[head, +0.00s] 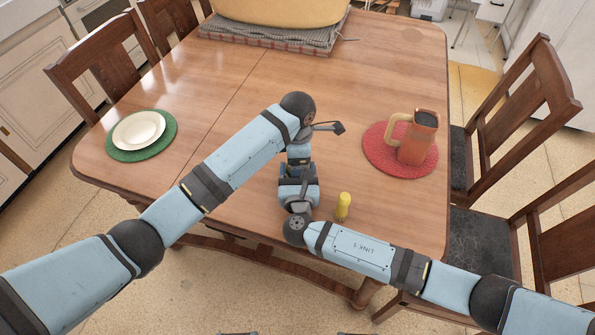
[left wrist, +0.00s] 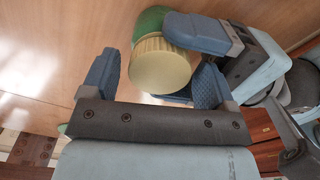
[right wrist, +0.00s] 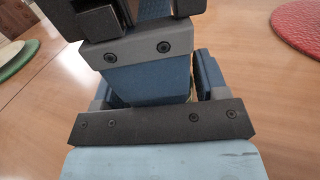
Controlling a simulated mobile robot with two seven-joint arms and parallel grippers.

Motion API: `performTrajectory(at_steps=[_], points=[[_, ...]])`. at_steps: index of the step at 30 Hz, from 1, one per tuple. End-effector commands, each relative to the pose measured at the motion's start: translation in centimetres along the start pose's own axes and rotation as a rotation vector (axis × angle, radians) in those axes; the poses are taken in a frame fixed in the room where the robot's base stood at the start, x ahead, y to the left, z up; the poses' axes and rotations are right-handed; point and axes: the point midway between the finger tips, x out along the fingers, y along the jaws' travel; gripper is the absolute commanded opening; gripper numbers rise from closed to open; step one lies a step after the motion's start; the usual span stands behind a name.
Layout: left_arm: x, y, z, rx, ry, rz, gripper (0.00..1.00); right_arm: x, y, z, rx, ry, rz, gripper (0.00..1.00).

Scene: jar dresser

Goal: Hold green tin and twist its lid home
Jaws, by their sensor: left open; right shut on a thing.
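The green tin (left wrist: 150,22) shows in the left wrist view, with its pale yellow ribbed lid (left wrist: 160,66) on its end nearest that camera. I cannot tell how tightly the lid sits. My left gripper (left wrist: 158,64) is open, with one finger on either side of the lid and visible gaps beside it. My right gripper (right wrist: 152,92) is shut on the green tin; one of its fingers crosses beside the tin in the left wrist view. In the head view both grippers meet near the table's front edge and the tin is hidden. The right wrist view barely shows it.
An orange mug (head: 418,140) stands on a red mat (head: 378,160). A white plate (head: 138,130) lies on a green mat (head: 165,146) at left. The table (head: 215,85) between is clear.

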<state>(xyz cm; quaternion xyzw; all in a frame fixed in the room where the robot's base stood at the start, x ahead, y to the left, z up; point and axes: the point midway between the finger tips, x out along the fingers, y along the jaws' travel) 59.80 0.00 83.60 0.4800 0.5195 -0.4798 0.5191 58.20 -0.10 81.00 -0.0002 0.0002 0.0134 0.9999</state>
Motion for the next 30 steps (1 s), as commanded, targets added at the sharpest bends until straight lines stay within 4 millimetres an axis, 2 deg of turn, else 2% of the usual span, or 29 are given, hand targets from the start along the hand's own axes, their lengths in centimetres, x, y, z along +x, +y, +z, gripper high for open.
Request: performTrajectory(at_steps=[7, 13, 17, 25, 30], points=[[0.04, 0.0, 0.01, 0.0, 0.0, 0.0, 0.78, -0.03, 0.01, -0.07, -0.001, 0.001, 0.0, 0.0], [0.02, -0.01, 0.01, 0.0, -0.001, 0.0, 0.32, -0.03, 0.01, -0.06, -0.001, 0.001, 0.0, 0.0], [0.02, -0.01, 0.02, 0.004, -0.001, 0.0, 0.31, -0.03, 0.01, -0.07, -0.001, 0.001, 0.0, 0.0], [0.04, -0.01, 0.01, 0.264, 0.0, 0.0, 0.31, -0.02, 0.0, -0.07, 0.0, 0.001, 0.0, 0.0], [0.04, -0.01, 0.01, 0.303, 0.0, -0.001, 0.31, -0.02, 0.0, -0.07, -0.001, 0.001, 0.0, 0.0]])
